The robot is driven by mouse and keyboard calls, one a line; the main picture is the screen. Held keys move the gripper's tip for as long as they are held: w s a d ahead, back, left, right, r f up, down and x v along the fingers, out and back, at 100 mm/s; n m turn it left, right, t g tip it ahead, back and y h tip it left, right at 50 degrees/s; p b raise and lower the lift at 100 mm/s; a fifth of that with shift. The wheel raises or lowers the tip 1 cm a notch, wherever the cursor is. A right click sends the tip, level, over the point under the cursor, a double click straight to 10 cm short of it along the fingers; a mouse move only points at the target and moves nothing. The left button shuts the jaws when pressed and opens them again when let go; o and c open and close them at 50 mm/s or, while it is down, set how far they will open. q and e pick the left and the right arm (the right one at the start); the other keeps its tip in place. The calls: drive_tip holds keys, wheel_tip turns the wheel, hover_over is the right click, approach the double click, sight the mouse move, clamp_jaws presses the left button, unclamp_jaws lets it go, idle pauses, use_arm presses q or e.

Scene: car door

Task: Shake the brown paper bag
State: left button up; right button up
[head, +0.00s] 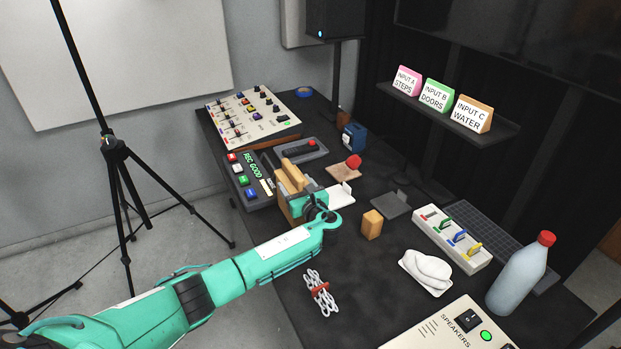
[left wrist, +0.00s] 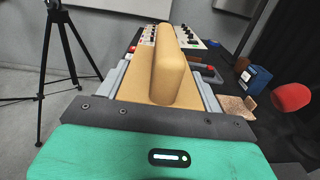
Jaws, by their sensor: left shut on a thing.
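A tan-brown, box-like thing (head: 292,175), which looks like the brown paper bag, is in the jaws of my left gripper (head: 289,192). In the left wrist view the brown bag (left wrist: 168,65) fills the space between the two grey fingers, with a raised ridge along its middle. My left gripper is shut on it, over the left edge of the dark table. The gripper hides part of the bag, and I cannot tell whether its bottom touches the table. My right gripper is not in view.
A recorder panel (head: 246,181) stands close behind and left of the gripper. A small tan block (head: 372,224), a white cloth (head: 427,270), a chain (head: 320,293) and a bottle (head: 519,275) are nearer. A tripod (head: 117,150) stands on the floor at left.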

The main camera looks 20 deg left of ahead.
use_arm(q)
drive_tip(key=s+a+p, duration=0.2)
drive_tip(key=a, duration=0.2)
drive_tip(key=w+d+b, duration=0.3)
drive_tip(key=w+d, duration=0.1)
drive_tip(key=d, duration=0.4)
drive_tip(key=shift+d, duration=0.3)
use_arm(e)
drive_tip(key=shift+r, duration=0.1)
use_arm(q)
drive_tip(key=shift+a, duration=0.1)
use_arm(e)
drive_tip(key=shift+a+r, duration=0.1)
use_arm(q)
drive_tip(key=s+a+p, duration=0.4)
drive_tip(key=a+p, duration=0.2)
drive_tip(key=a, duration=0.3)
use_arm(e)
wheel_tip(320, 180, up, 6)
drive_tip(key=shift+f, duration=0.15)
use_arm(q)
drive_tip(key=shift+d, duration=0.1)
